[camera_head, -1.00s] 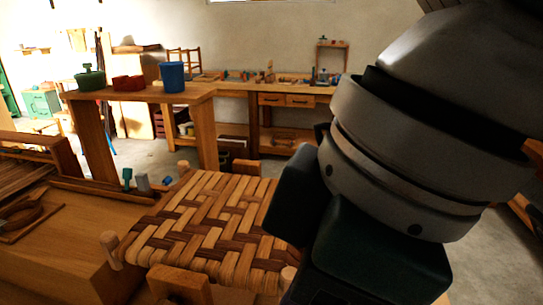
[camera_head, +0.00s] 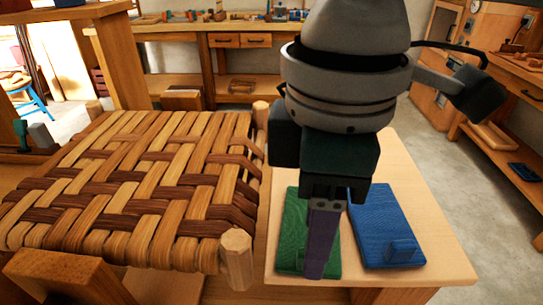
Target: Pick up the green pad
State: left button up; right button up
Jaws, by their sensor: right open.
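The green pad (camera_head: 293,232) lies flat on a pale wooden board to the right of the woven seat. My right gripper (camera_head: 317,268) comes down from above, over the pad. One dark finger covers the right-middle part of the pad and hides the other finger. It is open with nothing seen between the fingers. I cannot tell whether the fingertips touch the pad. My left gripper is not in view.
A blue pad (camera_head: 385,225) with a small raised block lies close to the right of the green pad. The woven bark seat (camera_head: 140,190) is at left, its corner post (camera_head: 236,260) near the board. The pale board (camera_head: 440,245) is bare at right.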

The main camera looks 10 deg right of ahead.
notch_tip(320, 180, down, 3)
jog(key=shift+r, duration=0.2)
jog(key=shift+w, duration=0.1)
grip_shut()
dwell(0.4)
